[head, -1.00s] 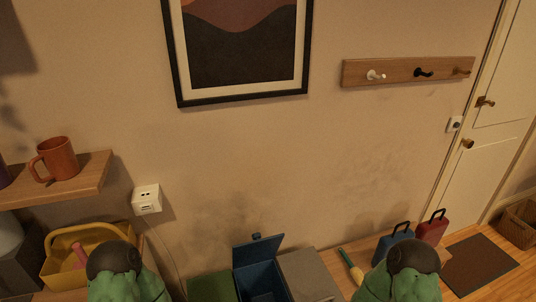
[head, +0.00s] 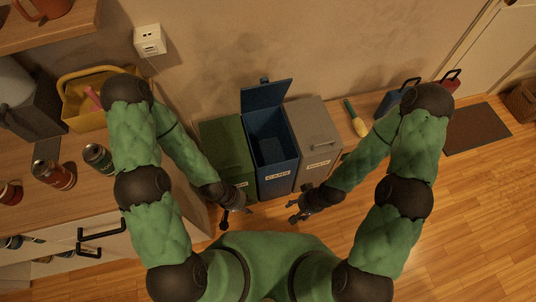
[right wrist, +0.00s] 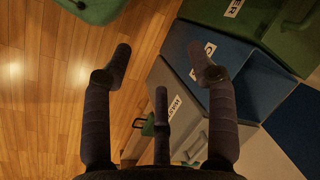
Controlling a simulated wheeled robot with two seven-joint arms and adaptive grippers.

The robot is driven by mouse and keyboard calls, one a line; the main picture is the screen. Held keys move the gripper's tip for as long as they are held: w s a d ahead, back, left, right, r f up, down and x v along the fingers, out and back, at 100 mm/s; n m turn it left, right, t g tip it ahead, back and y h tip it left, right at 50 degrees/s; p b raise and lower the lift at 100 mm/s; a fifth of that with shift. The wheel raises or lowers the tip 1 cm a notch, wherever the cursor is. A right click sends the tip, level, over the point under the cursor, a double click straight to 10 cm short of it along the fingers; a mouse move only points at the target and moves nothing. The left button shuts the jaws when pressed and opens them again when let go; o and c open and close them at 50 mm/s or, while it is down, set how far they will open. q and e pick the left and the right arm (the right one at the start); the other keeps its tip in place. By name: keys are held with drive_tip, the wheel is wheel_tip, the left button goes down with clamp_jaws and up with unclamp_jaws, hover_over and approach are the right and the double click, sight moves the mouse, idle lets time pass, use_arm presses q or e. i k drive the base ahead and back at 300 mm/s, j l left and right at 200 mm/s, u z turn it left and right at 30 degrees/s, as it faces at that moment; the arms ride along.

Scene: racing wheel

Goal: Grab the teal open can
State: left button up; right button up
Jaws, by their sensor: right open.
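A dark teal can (head: 98,157) stands on the wooden counter at the left in the head view, close to my left upper arm. Its top is too small to tell whether it is open. My left gripper (head: 235,212) hangs in front of the bins, well to the right of the can, with its fingers apart and nothing between them. My right gripper (head: 298,214) is farther right, also empty. In the right wrist view my right gripper (right wrist: 160,52) has its fingers spread wide above the floor and bins.
Two reddish cans (head: 53,174) (head: 8,192) stand left of the teal can. A yellow basket (head: 85,98) is behind them. Green (head: 226,143), blue open-lidded (head: 277,178) and grey (head: 313,128) bins stand in the middle. A drawer handle (head: 101,234) sticks out below the counter.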

sight(97, 156)
drive_tip(key=u, duration=1.9)
drive_tip(key=i+j+z, duration=0.1)
drive_tip(key=j, duration=0.35)
drive_tip(key=i+j+z, duration=0.15)
drive_tip(key=j, duration=0.25)
drive_tip(key=j+z, duration=0.1)
drive_tip(key=j, duration=0.35)
